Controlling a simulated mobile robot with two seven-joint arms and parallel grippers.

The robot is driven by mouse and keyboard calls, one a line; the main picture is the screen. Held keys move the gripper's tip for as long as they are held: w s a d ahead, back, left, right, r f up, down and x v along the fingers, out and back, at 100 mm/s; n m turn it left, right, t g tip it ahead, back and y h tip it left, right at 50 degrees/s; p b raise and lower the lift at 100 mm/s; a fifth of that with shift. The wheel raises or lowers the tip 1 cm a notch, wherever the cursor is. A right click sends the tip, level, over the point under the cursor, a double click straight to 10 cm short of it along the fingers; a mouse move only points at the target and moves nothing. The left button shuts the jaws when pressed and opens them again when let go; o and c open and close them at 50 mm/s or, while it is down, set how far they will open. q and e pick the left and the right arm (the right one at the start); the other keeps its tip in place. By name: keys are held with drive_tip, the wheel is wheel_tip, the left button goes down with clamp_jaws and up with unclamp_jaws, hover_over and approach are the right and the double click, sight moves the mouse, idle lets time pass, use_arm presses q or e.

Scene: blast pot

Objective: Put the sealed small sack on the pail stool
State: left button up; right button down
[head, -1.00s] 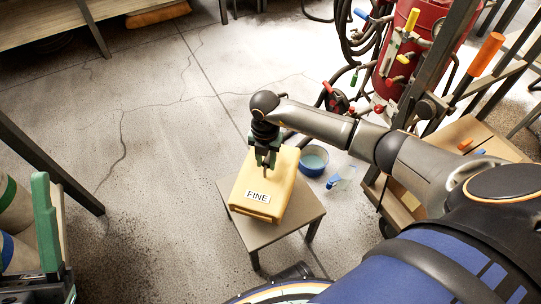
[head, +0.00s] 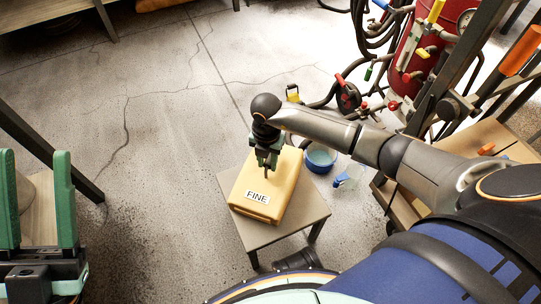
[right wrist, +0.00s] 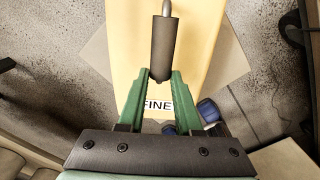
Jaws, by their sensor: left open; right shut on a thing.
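A yellow block-shaped sack labelled FINE (head: 266,190) lies over the top of a small square grey-beige stool (head: 300,215). Its front face and label show in the head view; whether it presses fully on the stool top is hard to tell. My right gripper (head: 265,168) points down at the sack's upper face. In the right wrist view its green fingers (right wrist: 160,80) are closed at a grey upright grip (right wrist: 163,45) over the yellow sack (right wrist: 205,50). My left gripper (head: 38,205) is open and empty at the left edge, well away from the stool.
A blue-rimmed pail (head: 320,157) and a clear scoop-like item with a blue part (head: 347,178) stand on the floor right of the stool. A red pressure pot (head: 408,50) with hoses stands behind at right. The concrete floor left of the stool is clear.

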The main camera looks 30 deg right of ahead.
drive_tip(key=shift+w+a+r, duration=0.1)
drive_tip(key=shift+w, duration=0.15)
drive_tip(key=c, duration=0.9)
unclamp_jaws()
drive_tip(key=shift+s+f, duration=0.2)
drive_tip(key=shift+s, duration=0.05)
drive_tip(key=o, duration=0.3)
